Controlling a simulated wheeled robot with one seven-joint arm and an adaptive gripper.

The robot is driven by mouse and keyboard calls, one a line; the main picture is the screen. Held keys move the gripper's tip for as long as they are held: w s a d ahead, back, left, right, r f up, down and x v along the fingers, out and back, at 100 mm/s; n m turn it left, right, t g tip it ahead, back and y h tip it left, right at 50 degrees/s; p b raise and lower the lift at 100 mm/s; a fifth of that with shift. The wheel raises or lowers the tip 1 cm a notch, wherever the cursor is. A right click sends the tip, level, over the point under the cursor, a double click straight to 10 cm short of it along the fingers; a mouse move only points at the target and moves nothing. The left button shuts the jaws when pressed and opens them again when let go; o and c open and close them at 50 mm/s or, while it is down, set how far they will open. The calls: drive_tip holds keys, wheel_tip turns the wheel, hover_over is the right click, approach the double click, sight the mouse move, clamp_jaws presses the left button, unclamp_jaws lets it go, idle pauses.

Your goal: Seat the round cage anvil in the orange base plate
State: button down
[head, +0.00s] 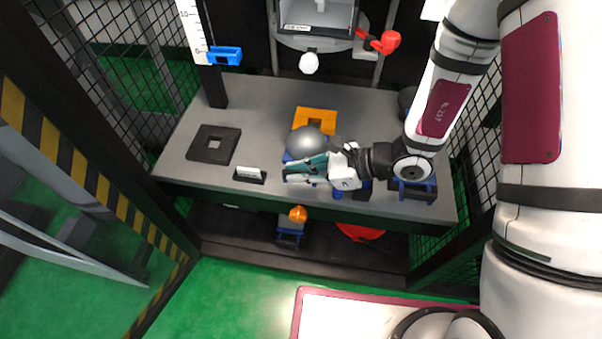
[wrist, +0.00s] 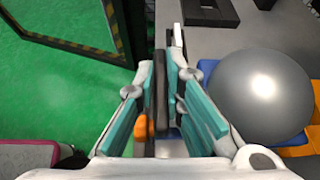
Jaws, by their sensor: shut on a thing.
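The round cage anvil, a smooth grey dome (head: 306,141) with blue parts under it, is at the middle of the bench, just in front of the orange base plate (head: 316,114). The dome also shows large at right in the wrist view (wrist: 262,97).
A black square plate with a hole (head: 213,145) and a small label stand (head: 250,174) lie to the left. A blue clip (head: 225,56) sits on the scale post at back left. A white rounded tip (head: 309,63) hangs above the bench behind the plate.

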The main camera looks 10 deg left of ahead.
sight(309, 128)
drive_tip(key=shift+w+d+f+p, duration=0.1)
drive_tip(key=shift+w+f+p, duration=0.1)
drive_tip(key=shift+w, duration=3.4)
drive_tip(key=shift+w+d+f+p, duration=0.1)
drive_tip(key=shift+w+f, duration=0.05)
drive_tip(key=shift+w, duration=3.4)
drive_tip(key=shift+f+b, duration=1.2)
drive_tip(key=shift+f, duration=0.25)
drive_tip(key=shift+f, duration=0.1)
drive_tip(key=c, duration=1.6)
unclamp_jaws()
drive_tip(key=shift+c, duration=0.2)
drive_tip(key=shift+o, duration=0.2)
drive_tip(key=shift+s+d+f, duration=0.1)
drive_tip(key=shift+s+f, duration=0.05)
drive_tip(key=shift+f, duration=0.05)
drive_tip(key=v, duration=1.2)
drive_tip(key=shift+r, duration=0.1)
